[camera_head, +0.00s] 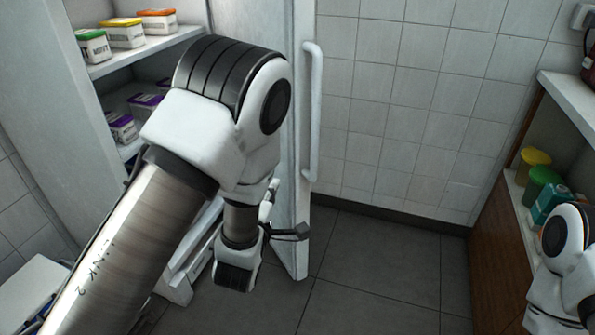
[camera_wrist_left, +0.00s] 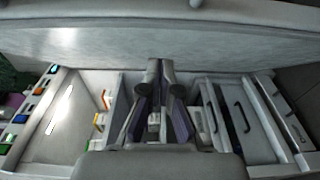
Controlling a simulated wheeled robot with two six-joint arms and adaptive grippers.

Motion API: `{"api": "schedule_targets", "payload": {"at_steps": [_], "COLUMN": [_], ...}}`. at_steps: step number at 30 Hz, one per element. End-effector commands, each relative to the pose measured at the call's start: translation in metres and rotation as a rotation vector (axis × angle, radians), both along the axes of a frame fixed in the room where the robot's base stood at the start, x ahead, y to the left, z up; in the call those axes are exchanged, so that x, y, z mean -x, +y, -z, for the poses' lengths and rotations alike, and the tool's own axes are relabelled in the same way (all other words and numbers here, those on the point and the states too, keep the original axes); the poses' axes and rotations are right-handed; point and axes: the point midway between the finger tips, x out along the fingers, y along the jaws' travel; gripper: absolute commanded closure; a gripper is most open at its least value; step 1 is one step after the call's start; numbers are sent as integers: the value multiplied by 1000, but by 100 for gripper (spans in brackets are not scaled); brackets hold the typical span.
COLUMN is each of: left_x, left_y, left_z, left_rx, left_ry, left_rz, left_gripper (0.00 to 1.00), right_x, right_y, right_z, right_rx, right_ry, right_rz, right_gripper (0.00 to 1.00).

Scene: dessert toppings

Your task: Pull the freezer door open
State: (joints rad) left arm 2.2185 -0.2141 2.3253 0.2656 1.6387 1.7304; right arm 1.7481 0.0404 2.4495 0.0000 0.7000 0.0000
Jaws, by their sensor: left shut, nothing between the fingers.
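The freezer door (camera_head: 301,150) stands open, swung well out from the freezer cabinet (camera_head: 60,130), with its white vertical handle (camera_head: 316,110) on the far side. My left gripper (camera_head: 303,231) is shut and empty. It is at the inner side of the door, low down near its free edge, and not on the handle. I cannot tell whether it touches the door. In the left wrist view the shut fingers (camera_wrist_left: 160,75) point at the door panel (camera_wrist_left: 70,42), which spans the top. My right arm shows at the right edge; its gripper is out of view.
Freezer shelves hold orange, yellow, green and purple-lidded tubs (camera_head: 124,33). Drawers (camera_wrist_left: 240,115) show in the left wrist view. A wooden shelf unit (camera_head: 502,235) with colored containers (camera_head: 541,186) stands at the right. The tiled floor (camera_head: 385,275) between is clear.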

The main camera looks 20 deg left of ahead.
Motion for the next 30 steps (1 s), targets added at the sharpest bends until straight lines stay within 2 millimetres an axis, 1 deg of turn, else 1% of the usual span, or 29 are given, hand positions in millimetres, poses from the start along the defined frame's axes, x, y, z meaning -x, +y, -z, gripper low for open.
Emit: {"api": "schedule_targets", "payload": {"at_steps": [1,3,5,8,18,21,25,30], "left_x": [-3,-6,-12,-28,-102,-116,-128,-132], "left_y": [-1,-1,-1,2,9,-4,-14,-18], "left_z": [-4,-8,-8,-8,-6,-6,-6,-7], "left_rx": [-3,-4,-3,-3,-4,-8,-7,-6], "left_ry": [-16,-20,-20,-19,-16,-15,-12,-11], "left_rz": [3,3,3,2,3,7,5,4], "left_gripper": [100,100,100,100,100,100,100,100], "right_x": [0,-1,-1,-1,-1,-1,-1,-1], "right_y": [0,0,0,0,0,0,0,0], "right_z": [4,2,2,4,16,20,23,23], "right_rx": [0,0,0,0,0,0,0,0], "right_ry": [-1,-2,-2,-2,-2,-1,-1,-1], "right_rz": [0,0,-1,0,0,-1,0,0], "right_gripper": [60,60,60,60,60,60,60,60]}}
